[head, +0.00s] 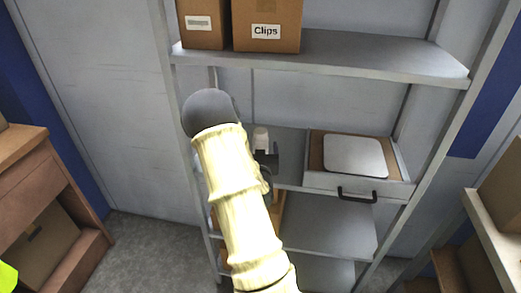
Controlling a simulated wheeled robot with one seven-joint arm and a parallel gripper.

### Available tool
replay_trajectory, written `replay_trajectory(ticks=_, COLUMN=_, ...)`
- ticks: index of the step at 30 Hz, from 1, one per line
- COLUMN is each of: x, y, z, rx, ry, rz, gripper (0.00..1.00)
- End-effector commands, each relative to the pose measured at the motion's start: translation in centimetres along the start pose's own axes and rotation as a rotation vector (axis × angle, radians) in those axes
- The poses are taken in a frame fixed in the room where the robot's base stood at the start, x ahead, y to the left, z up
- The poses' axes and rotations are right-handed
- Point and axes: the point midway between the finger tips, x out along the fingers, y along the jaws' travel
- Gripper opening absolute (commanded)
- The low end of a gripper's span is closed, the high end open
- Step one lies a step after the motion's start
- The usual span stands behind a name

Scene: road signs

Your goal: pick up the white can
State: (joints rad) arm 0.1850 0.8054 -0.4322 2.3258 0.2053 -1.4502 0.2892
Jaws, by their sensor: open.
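A small white can (261,139) stands upright on the middle shelf, just right of my pale-covered arm. Its lower part is hidden by the arm and by dark gripper parts. My gripper (270,160) shows only in part beside the arm, in front of and close to the can. It is open, and I cannot tell whether the can is between its fingers or touches them.
A grey metal shelf unit (320,57) stands ahead. Two cardboard boxes, one labelled Clips (266,12), sit on its top visible shelf. A drawer (358,187) with a black handle holds a pale rounded plate (355,156), right of the can. A wooden cabinet (35,190) stands left.

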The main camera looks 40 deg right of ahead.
Motion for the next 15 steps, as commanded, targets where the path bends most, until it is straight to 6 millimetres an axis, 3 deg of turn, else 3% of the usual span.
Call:
replay_trajectory(ticks=8, x=3.7, y=-0.3, z=-0.4, rx=-0.001, ry=0.0, rz=-0.001, gripper=0.75)
replay_trajectory(ticks=15, x=4.3, y=-0.2, z=-0.2, rx=-0.001, ry=-0.001, rz=0.001, gripper=0.75)
